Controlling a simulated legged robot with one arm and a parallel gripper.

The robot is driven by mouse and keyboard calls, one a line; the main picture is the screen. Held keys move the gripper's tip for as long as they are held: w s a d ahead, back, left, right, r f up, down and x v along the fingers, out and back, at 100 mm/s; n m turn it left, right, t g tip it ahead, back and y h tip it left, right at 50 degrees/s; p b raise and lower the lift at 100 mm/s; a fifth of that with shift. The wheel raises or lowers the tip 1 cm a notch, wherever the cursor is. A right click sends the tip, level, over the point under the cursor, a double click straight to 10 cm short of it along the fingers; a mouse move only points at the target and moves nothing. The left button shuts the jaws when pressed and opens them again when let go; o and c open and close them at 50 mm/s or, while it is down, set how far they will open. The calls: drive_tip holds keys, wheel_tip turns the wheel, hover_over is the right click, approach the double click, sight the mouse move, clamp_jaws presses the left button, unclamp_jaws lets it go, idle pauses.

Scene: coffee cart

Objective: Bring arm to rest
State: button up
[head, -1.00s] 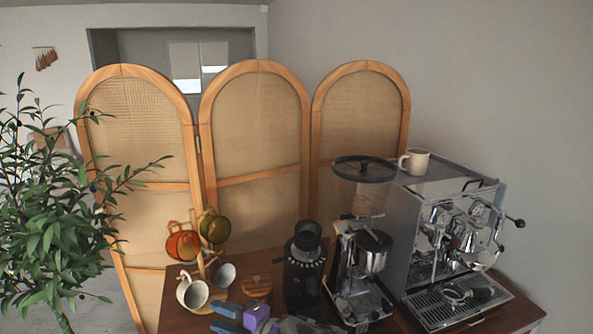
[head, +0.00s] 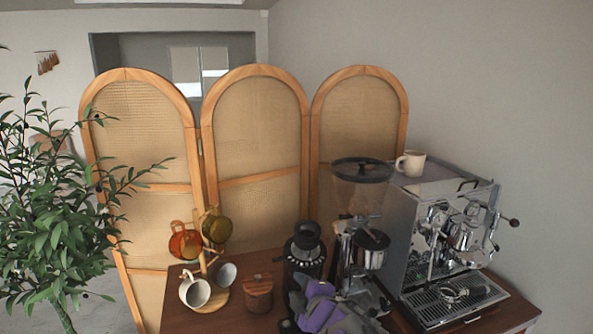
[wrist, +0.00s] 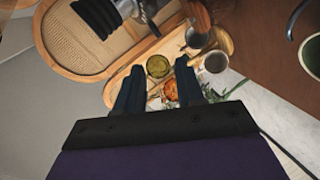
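My gripper shows in the wrist view (wrist: 160,68) with two dark blue fingers apart and nothing held between them. In the head view, my purple and grey gripper body is folded low at the bottom centre, in front of the grinder (head: 362,190). Its fingers are hidden there. My arm covers the grinder's base and part of the cart top.
The espresso machine (head: 400,230) stands right with a white cup (head: 411,163) on top. A black device (head: 304,250), wooden-lidded jar (head: 258,292), white mug (head: 194,290) and mug tree with orange (head: 183,243) and green cups (head: 216,228) stand left. A rattan screen (head: 255,130) stands behind.

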drive_tip(key=s+d+f+m+g+h, duration=0.1)
drive_tip(key=s+d+m+g+h, duration=0.25)
drive_tip(key=s+d+m, duration=0.4)
drive_tip(key=s+d+f+m+g+h, duration=0.15)
drive_tip(key=s+d+m+h, duration=0.3)
drive_tip(key=d, duration=0.55)
drive_tip(key=s+a+f+m+g+y, duration=0.1)
drive_tip(key=s+g, duration=0.4)
drive_tip(key=s, duration=0.8)
drive_tip(key=s+a+f+m+g+y, duration=0.1)
drive_tip(key=s+a+m+g, duration=0.2)
drive_tip(key=s, duration=1.1)
drive_tip(key=shift+s+m+g+y, duration=0.2)
drive_tip(key=shift+m+g+y, duration=0.1)
drive_tip(key=shift+m+g, duration=0.75)
